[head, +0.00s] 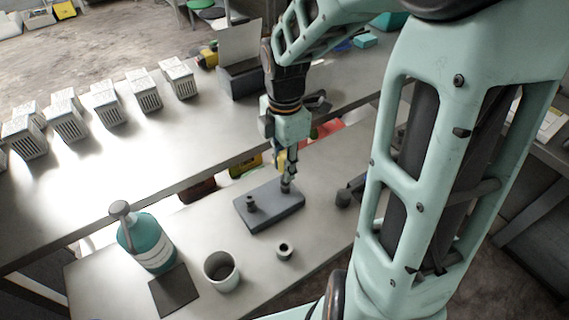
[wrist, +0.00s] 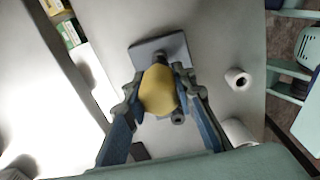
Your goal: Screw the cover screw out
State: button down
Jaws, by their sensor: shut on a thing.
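A dark grey block (head: 270,212) lies flat on the near bench; it also shows in the wrist view (wrist: 147,49). One short dark post (head: 250,203) stands on its left part, and a second post (head: 286,187) stands near its right end. My gripper (head: 288,168) is above the right end, pointing down. It is shut on a yellow faceted piece (wrist: 158,90), which looks like a tool handle seen end-on. This piece hides part of the block in the wrist view. I cannot make out the cover screw itself or whether the yellow piece touches it.
A small dark-holed ring (head: 284,250) and an open grey cup (head: 221,271) stand in front of the block. A teal bottle (head: 147,245) and a dark square pad (head: 175,291) are at left. A dark cylinder (head: 343,197) is at right. White vented boxes (head: 110,104) line the far bench.

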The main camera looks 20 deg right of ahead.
aim_at(285, 154)
jog(key=shift+r+p, duration=2.9)
jog(key=shift+r, duration=0.1)
jog(key=m, duration=0.1)
jog(key=w+m, duration=0.1)
jog(key=m, duration=0.1)
jog(key=f+m, duration=0.1)
jog(key=m, duration=0.1)
jog(key=shift+w, duration=0.2)
jog(key=w+f+m, duration=0.1)
jog(key=m, duration=0.4)
jog(key=w+f+m, duration=0.1)
jog(key=m, duration=0.4)
jog(key=w+f+m+p, duration=0.1)
jog(key=w+m, duration=0.1)
jog(key=m, duration=0.4)
jog(key=shift+d+f, duration=0.1)
jog(key=shift+f, duration=0.1)
jog(key=shift+s, duration=0.1)
